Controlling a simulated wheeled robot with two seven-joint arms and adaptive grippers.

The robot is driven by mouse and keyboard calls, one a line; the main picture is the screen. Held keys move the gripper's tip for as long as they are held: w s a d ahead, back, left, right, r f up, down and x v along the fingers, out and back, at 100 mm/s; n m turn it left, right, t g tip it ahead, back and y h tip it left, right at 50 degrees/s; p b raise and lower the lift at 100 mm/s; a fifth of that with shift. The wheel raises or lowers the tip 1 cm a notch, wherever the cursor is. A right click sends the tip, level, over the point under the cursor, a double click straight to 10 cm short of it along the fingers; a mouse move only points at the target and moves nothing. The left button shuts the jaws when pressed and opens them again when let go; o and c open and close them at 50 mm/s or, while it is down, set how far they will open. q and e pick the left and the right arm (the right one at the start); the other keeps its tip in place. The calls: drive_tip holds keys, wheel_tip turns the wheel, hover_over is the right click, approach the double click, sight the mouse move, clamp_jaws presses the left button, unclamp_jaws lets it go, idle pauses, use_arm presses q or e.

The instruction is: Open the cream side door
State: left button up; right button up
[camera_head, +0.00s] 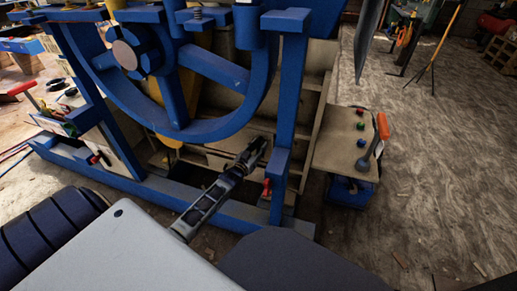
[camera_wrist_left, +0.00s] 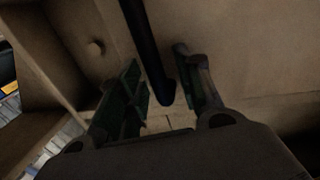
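My left gripper (camera_head: 250,156) reaches in low on the crusher, beside the blue upright at its right. The left wrist view shows its two fingers (camera_wrist_left: 160,88) open, one on each side of a dark bar handle (camera_wrist_left: 150,50). Gaps show between the bar and both fingers, so it is not gripped. Behind the bar is a large cream surface (camera_wrist_left: 255,50), which looks like the side door. In the head view the handle cannot be made out, and the door's edges are unclear behind the frame and gripper. My right gripper is out of view.
The crusher's blue frame (camera_head: 290,100) and large blue wheel (camera_head: 205,130) stand close to my left arm. A cream control panel (camera_head: 335,150) with buttons and an orange-handled lever (camera_head: 381,127) stands to the right. The floor (camera_head: 440,180) farther right is mostly clear.

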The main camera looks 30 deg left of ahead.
use_arm(q)
drive_tip(key=shift+c, duration=0.2)
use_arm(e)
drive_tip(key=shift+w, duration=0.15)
use_arm(q)
clamp_jaws()
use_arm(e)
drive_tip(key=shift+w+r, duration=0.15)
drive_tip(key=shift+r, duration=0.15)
use_arm(q)
drive_tip(key=shift+s, duration=0.15)
